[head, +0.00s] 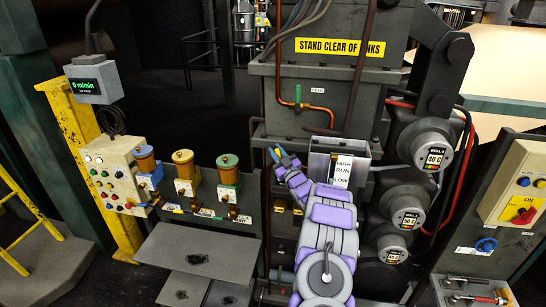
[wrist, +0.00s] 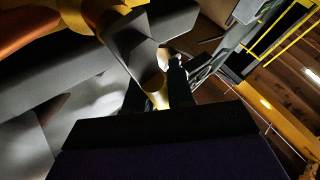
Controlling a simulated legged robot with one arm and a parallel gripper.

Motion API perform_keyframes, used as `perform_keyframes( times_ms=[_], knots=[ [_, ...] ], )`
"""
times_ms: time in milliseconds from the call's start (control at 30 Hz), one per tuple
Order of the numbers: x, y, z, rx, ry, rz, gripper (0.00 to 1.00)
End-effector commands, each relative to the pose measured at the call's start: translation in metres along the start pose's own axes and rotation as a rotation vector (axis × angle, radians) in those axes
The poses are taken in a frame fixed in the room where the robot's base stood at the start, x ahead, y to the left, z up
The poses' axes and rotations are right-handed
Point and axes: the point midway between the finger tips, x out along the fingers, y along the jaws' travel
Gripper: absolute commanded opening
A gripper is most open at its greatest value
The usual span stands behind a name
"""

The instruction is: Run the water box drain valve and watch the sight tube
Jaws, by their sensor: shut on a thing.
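The grey water box (head: 342,172) stands on the dark machine frame, with a white HIGH, RUN, LOW scale facing me on its front. I cannot make out a water level there. My arm reaches up from the bottom, and my gripper (head: 277,154) is just left of this box. In the wrist view my gripper (wrist: 160,92) is shut on a yellow handle (wrist: 157,88), taken to be the drain valve's, between its dark fingers. A grey rounded body lies just beyond the handle.
A green-handled valve (head: 297,97) on a copper pipe sits above. Several round roll gauges (head: 433,157) stand to the right. Coloured oilers (head: 184,165) and a button panel (head: 113,172) are on the left. A red switch (head: 524,216) is at far right.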

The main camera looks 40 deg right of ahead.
Motion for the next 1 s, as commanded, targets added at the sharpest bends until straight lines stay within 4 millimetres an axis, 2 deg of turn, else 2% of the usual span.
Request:
perform_keyframes(
  times_ms=[400, 933, 967, 1000],
  knots=[
    [-0.009, 0.012, -0.001, 0.129, 0.099, 0.089, 0.00],
    [-0.010, 0.015, -0.001, 0.145, 0.109, 0.101, 0.00],
    [-0.010, 0.015, -0.001, 0.145, 0.109, 0.101, 0.25],
    [-0.010, 0.015, -0.001, 0.145, 0.109, 0.101, 0.29]
  ],
)
